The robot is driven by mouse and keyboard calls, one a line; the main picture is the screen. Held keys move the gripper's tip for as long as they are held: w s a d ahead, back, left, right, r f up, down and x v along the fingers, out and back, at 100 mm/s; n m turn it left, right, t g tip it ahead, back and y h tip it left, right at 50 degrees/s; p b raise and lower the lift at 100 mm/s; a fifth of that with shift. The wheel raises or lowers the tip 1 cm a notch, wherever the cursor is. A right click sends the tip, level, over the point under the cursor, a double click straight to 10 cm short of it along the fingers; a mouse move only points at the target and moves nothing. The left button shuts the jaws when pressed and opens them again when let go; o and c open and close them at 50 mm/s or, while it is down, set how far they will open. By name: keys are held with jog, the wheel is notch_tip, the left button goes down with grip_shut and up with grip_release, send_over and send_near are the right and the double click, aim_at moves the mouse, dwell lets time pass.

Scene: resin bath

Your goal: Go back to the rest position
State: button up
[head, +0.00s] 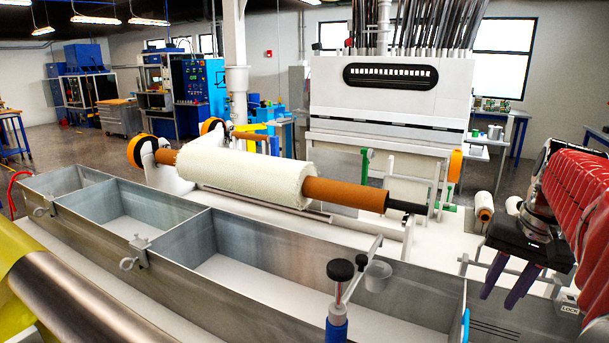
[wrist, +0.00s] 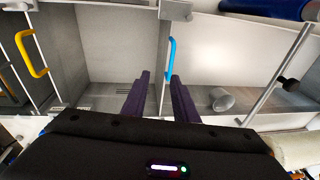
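My gripper (head: 508,288) is at the right of the head view, on the red-sleeved arm, with its purple fingers pointing down near the right end of the metal resin bath (head: 300,285). In the wrist view my gripper (wrist: 160,92) has its two fingers apart, with nothing held between them. A blue handle (wrist: 170,60) lies beyond the fingertips on a bath divider; whether it is touched cannot be told, but it looks clear. The blue handle also shows partly at the right of the bath in the head view (head: 466,326).
A fabric roll (head: 250,175) on an orange core lies across the stand behind the bath. A yellow handle (wrist: 30,53) is at left in the wrist view. A white machine (head: 390,110) stands behind.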

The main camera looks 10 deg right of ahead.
jog(key=s+a+f+n+t, duration=0.1)
jog(key=s+a+f+n, duration=0.1)
jog(key=a, duration=0.7)
jog(key=s+a+f+n+t, duration=0.1)
jog(key=s+a+f+n, duration=0.1)
jog(key=a, duration=0.8)
jog(key=s+a+f+n+t, duration=0.1)
jog(key=a+f+n, duration=0.3)
jog(key=a, duration=0.5)
jog(key=shift+s+a+f+t, duration=0.25)
jog(key=shift+s+a+t, duration=0.05)
jog(key=shift+s, duration=0.45)
